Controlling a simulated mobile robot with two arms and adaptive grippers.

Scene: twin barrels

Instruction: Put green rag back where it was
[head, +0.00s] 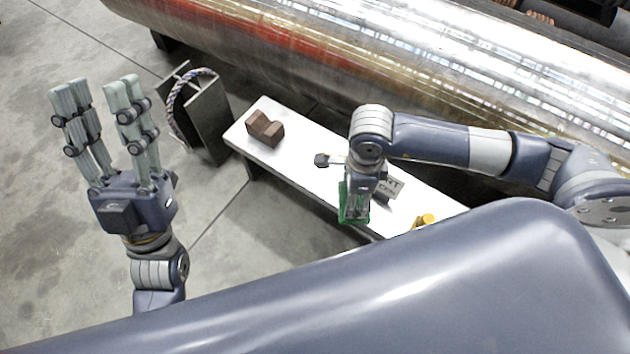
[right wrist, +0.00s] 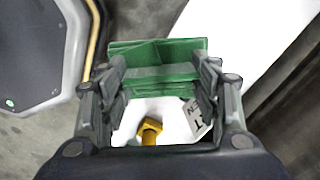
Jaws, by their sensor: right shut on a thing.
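The green rag (right wrist: 160,68) spans between the fingers of my right gripper (right wrist: 160,90) in the right wrist view. The right gripper is shut on it. In the head view a strip of the green rag (head: 347,205) shows beside the right gripper (head: 356,212), at the near edge of the white bench (head: 310,190); the arm hides the rest. I cannot tell whether the rag touches the bench. My left gripper (head: 97,100) is open and empty above the floor at the left.
A brown block (head: 265,129) lies on the bench's left end. A yellow bolt (head: 424,221) and a printed card (head: 390,186) lie to the right. A dark-headed tool (head: 323,160) is near the middle. A dark bin with a rope handle (head: 205,115) stands left of the bench; a large metal barrel (head: 350,50) lies behind.

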